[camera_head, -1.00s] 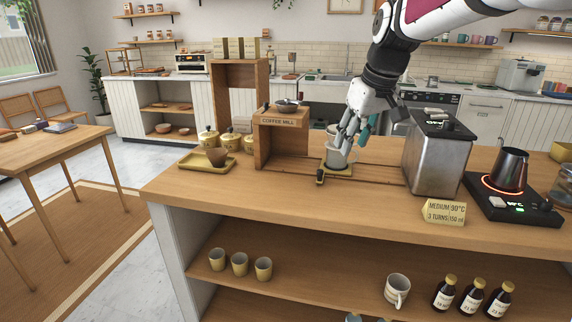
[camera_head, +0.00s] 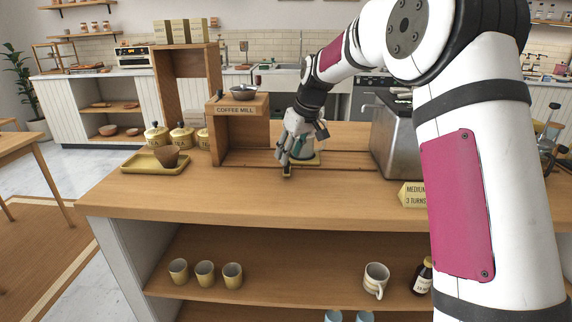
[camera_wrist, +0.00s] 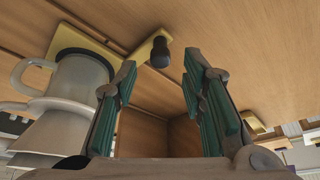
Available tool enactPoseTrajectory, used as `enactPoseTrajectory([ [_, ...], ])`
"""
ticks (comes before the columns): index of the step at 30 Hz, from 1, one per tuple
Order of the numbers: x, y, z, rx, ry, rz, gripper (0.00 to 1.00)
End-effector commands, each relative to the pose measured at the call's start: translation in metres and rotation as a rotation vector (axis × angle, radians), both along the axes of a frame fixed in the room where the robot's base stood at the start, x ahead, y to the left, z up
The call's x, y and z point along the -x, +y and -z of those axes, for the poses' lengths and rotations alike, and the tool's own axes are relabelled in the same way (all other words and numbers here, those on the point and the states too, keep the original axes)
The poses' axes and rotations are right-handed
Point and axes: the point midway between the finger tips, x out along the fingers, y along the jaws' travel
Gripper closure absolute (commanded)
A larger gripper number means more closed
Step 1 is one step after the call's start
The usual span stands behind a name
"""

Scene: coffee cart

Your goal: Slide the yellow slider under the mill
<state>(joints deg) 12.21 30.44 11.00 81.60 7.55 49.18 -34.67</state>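The yellow slider (camera_head: 315,160) lies on the counter track right of the mill. Its arm ends in a dark knob (camera_wrist: 160,52). A pale cup (camera_wrist: 78,75) with a handle stands on the slider's plate. The mill (camera_head: 236,108) is a wooden stand labelled COFFEE MILL, with an open bay below. My gripper (camera_wrist: 160,62) is open and low over the slider. In the wrist view the knob shows between the teal fingertips, apart from both. In the head view my gripper (camera_head: 288,160) partly hides the cup and slider.
A metal machine (camera_head: 395,140) stands right of the slider. A yellow tray (camera_head: 155,167) with a brown bowl and several yellow canisters are left of the mill. My arm hides the right side.

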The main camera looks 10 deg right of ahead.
Motion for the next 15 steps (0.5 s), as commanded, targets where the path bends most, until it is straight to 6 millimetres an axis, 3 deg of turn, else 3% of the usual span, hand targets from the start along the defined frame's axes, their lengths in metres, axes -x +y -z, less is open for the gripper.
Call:
enactPoseTrajectory([
  [6,-0.011,0.006,0.031,0.0,0.001,0.0,0.62],
  [15,-0.015,0.008,0.042,0.0,0.0,0.001,0.62],
])
